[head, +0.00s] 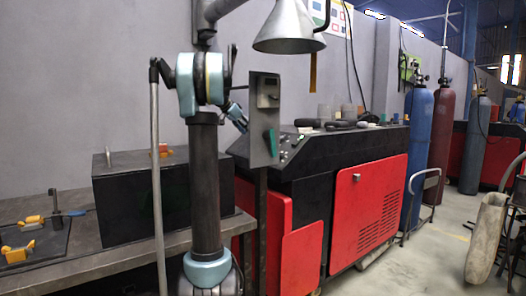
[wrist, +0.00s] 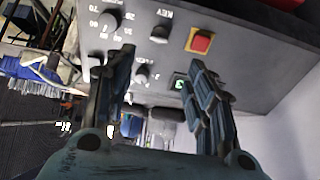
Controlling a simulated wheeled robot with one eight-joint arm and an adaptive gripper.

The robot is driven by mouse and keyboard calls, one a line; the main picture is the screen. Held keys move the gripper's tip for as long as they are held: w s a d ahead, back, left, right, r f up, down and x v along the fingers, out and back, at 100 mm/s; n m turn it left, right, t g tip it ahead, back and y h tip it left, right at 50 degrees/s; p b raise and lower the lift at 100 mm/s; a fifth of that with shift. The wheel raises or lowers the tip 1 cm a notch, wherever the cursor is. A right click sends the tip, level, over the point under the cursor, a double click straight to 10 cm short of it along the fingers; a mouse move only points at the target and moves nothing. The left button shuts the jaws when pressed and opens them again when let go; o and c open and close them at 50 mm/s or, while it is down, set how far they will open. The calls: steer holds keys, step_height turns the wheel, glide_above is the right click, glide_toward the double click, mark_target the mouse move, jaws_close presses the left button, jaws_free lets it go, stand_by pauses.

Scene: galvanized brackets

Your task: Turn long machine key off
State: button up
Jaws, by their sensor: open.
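In the wrist view, a round black key switch (wrist: 160,34) sits on the grey control panel (wrist: 255,45) beside an upside-down "KEY" label. My gripper (wrist: 162,60) is open and empty. Its two dark fingers spread on either side, with the key switch a little beyond the gap between the tips. No finger visibly touches it. In the head view, the long black and red machine (head: 340,175) stands right of centre.
A red button on a yellow square (wrist: 200,40) is close to the right finger. A grey cone hood (head: 289,28) hangs above the machine.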

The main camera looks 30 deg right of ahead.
steer(key=x, duration=1.5)
steer(key=c, duration=1.1)
steer(key=shift+o, duration=0.2)
steer(key=shift+d, duration=0.15)
